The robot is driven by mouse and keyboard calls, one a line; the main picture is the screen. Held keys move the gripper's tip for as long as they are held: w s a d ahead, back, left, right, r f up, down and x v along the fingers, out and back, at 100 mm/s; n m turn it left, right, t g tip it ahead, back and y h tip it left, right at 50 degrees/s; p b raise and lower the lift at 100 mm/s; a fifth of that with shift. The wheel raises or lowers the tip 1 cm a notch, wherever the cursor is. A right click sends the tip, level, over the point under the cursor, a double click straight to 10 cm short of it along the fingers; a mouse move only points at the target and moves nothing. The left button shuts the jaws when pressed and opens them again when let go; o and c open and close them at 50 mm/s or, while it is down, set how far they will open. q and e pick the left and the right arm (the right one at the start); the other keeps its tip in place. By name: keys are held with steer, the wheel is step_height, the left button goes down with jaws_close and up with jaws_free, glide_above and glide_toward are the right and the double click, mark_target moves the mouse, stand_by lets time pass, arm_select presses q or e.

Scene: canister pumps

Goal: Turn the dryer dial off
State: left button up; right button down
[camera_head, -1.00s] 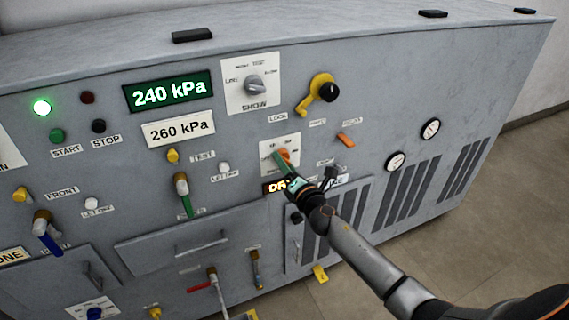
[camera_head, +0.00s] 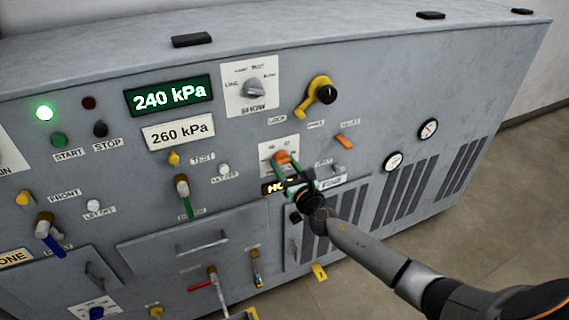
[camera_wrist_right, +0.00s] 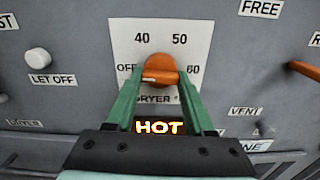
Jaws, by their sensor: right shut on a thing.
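The orange dryer dial (camera_head: 281,156) sits on a white plate (camera_head: 267,150) on the grey machine's front. In the right wrist view the dial (camera_wrist_right: 160,68) has OFF at its left, 40 and 50 above and 60 at its right. Its pale mark is at the left, near OFF. My right gripper (camera_head: 285,162) is shut on the dial, with one green finger on each side, as the wrist view (camera_wrist_right: 159,80) shows. A lit sign (camera_wrist_right: 159,127) below reads HOT. My left gripper is not in view.
A yellow lever with a black knob (camera_head: 323,92) is up and right of the dial. An orange handle (camera_head: 346,141) is close on the right, and a white LET OFF button (camera_wrist_right: 37,58) on the left. A green pressure display (camera_head: 169,95) reads 240 kPa.

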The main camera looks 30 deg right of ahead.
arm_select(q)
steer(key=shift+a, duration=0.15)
arm_select(e)
steer(key=shift+n, duration=0.5)
steer(key=shift+c, duration=1.4)
jaws_free()
arm_select(q)
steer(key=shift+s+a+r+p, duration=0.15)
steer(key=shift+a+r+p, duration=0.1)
steer(key=shift+p, duration=0.3)
arm_select(e)
steer(key=s, duration=1.2)
steer(key=shift+s+a, duration=0.3)
steer(key=shift+a, duration=0.05)
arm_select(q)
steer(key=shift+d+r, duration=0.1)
